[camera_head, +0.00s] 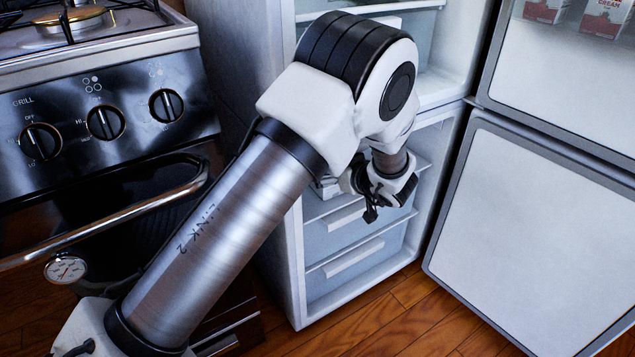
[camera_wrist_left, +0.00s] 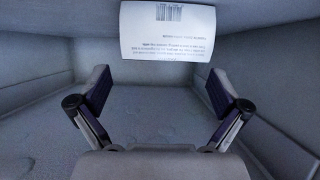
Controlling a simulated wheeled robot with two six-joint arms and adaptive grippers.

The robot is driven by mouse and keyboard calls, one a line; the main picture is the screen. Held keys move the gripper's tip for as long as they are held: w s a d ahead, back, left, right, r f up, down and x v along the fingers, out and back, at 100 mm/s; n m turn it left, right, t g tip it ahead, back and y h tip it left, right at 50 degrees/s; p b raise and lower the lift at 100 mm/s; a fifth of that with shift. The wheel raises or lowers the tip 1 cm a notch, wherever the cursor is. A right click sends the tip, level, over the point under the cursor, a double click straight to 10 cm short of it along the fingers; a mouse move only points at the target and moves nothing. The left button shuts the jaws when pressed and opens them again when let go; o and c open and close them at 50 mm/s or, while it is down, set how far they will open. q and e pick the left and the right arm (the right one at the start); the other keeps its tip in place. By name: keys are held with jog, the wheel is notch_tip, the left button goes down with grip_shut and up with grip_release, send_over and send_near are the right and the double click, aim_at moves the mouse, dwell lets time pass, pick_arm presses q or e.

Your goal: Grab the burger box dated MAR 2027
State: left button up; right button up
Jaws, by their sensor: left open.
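A white box (camera_wrist_left: 167,32) with a barcode and small print is in the left wrist view, at the top centre. The print appears upside down, and I cannot read a date on it. My left gripper (camera_wrist_left: 159,92) is open and empty, with its two fingers spread to either side below the box in the picture. The box lies beyond the fingertips and is not between them. My right gripper is not in view.
The pale compartment (camera_wrist_left: 150,125) has close walls on both sides. In the head view, drawers (camera_head: 352,258) sit below. The open fridge doors (camera_head: 540,225) stand to the right, with cartons (camera_head: 603,18) in the upper one. A stove (camera_head: 100,110) stands to the left.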

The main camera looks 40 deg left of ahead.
pick_arm(q)
jog(key=shift+w+a+f, duration=0.2)
jog(key=shift+a+f, duration=0.05)
jog(key=shift+a, duration=0.15)
jog(key=b+x, duration=0.4)
jog(key=x, duration=0.1)
jog(key=shift+s+d+f+b, duration=0.1)
jog(key=shift+f+b, duration=0.1)
jog(key=shift+b, duration=0.1)
jog(key=shift+r, duration=0.25)
jog(key=c, duration=1.3)
